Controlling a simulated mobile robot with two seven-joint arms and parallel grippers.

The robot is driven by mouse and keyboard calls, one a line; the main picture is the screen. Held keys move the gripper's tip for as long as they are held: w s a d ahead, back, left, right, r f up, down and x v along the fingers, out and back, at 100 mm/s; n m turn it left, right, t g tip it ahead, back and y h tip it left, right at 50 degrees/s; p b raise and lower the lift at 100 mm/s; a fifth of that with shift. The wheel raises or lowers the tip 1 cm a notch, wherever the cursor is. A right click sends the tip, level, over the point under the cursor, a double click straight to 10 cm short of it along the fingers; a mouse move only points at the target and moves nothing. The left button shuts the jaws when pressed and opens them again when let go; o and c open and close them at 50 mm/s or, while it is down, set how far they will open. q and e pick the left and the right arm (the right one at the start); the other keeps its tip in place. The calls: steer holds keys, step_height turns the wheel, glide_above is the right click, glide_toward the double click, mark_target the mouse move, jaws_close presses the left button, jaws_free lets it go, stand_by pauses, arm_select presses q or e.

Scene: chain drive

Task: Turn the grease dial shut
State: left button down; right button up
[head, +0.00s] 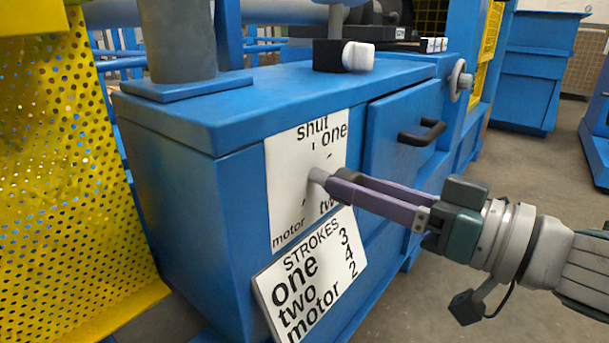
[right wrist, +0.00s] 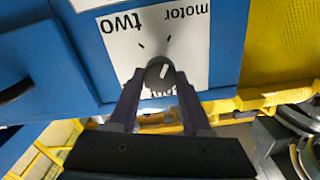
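The grease dial (head: 317,175) is a grey round knob on a white panel (head: 283,170) marked shut, one, two and motor. The word shut is at the panel's top in the head view. In the right wrist view the panel is upside down, and the dial (right wrist: 160,75) has a short white mark leaning up and right, toward the motor side. My right gripper (head: 327,181) is at the dial. Its two fingers (right wrist: 160,85) lie on either side of the knob. I cannot tell whether they press on it. My left gripper is not in view.
A STROKES sign (head: 313,280) leans just below the dial panel. A drawer with a black handle (head: 422,132) is right of the dial. A yellow perforated guard (head: 70,190) stands at left. A black and white block (head: 343,56) sits on the blue cabinet top (head: 270,95).

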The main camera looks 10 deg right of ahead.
jaws_close()
